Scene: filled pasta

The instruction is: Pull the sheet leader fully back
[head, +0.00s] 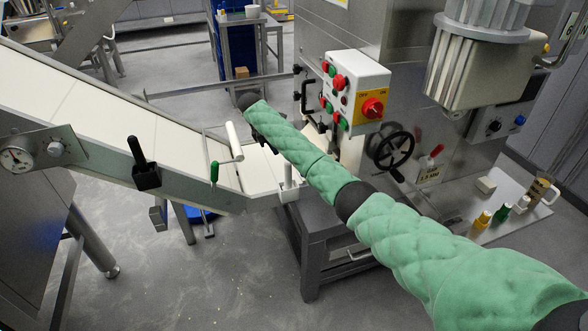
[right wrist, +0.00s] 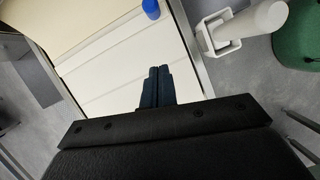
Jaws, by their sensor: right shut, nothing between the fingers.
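My right arm, in a green padded sleeve, reaches from the lower right to the low end of the white conveyor (head: 85,105) in the head view. My right gripper (head: 266,142) is small there and partly hidden by its own arm. In the right wrist view its dark fingers (right wrist: 156,84) are shut together with nothing between them, over white panels (right wrist: 110,70). A cream, flat, sheet-like surface (right wrist: 75,22) lies beyond the fingertips, apart from them. I cannot tell for sure whether it is the sheet leader. My left gripper is not in view.
A white roller handle (head: 234,141) with a green grip stands at the conveyor's side. The machine's control box (head: 345,85) and black handwheel (head: 390,150) are close behind my arm. A blue cap (right wrist: 151,8) and a white cylinder (right wrist: 262,20) lie near the gripper.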

